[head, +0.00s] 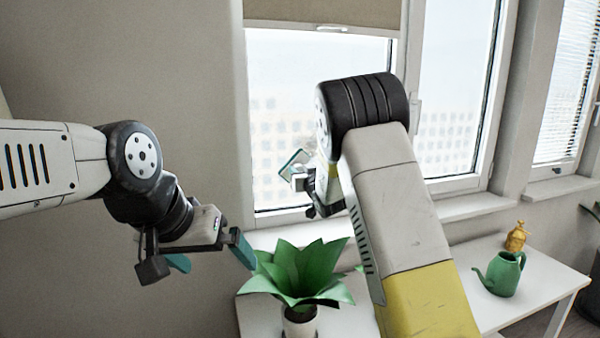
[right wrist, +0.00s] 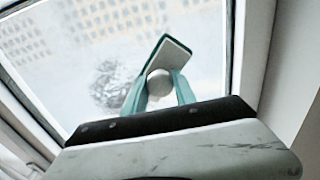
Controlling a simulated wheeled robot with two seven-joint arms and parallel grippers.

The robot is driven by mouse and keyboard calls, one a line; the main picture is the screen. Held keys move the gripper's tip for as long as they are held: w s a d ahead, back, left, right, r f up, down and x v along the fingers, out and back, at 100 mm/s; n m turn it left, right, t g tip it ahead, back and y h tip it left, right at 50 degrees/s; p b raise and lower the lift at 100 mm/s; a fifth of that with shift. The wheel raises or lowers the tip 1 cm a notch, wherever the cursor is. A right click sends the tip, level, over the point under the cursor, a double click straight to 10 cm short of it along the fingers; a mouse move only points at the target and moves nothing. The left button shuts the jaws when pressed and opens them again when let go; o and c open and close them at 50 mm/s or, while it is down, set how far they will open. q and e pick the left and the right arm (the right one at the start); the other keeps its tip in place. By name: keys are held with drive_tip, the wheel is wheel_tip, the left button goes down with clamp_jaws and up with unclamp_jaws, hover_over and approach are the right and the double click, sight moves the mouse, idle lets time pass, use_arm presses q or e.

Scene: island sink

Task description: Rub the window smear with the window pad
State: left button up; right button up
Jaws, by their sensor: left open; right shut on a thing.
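My right gripper (right wrist: 159,90) is shut on the round pale knob of the window pad (right wrist: 168,56), a flat rectangle with a pale face and teal edge. The pad also shows in the head view (head: 297,161), in front of the left window pane. The window smear (right wrist: 110,84) is a grey scribbled patch on the glass, left of the pad in the right wrist view. I cannot tell whether the pad touches the glass. In the head view I cannot make out the smear. My left gripper (head: 210,257) is open and empty, left of the plant.
A potted green plant (head: 300,275) stands on the white table (head: 535,290) below the window. A green watering can (head: 503,274) and a yellow spray bottle (head: 516,237) stand at the right. The window frame (right wrist: 256,45) borders the pane closely on the pad's right.

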sight(296, 160)
drive_tip(key=shift+x, duration=1)
drive_tip(key=shift+w+d, duration=1.3)
drive_tip(key=shift+d, duration=2.85)
drive_tip(key=shift+w+d, duration=1.35)
drive_tip(key=shift+d, duration=2.8)
drive_tip(key=shift+s+a+r, duration=0.45)
drive_tip(key=shift+s+a, duration=0.45)
drive_tip(key=shift+a, duration=1.9)
drive_tip(key=shift+s+a+r, duration=0.4)
drive_tip(key=shift+s+a, duration=0.45)
drive_tip(key=shift+a, duration=1.95)
drive_tip(key=shift+s+a+r, duration=0.45)
drive_tip(key=shift+s+a, duration=0.45)
drive_tip(key=shift+a, duration=1.9)
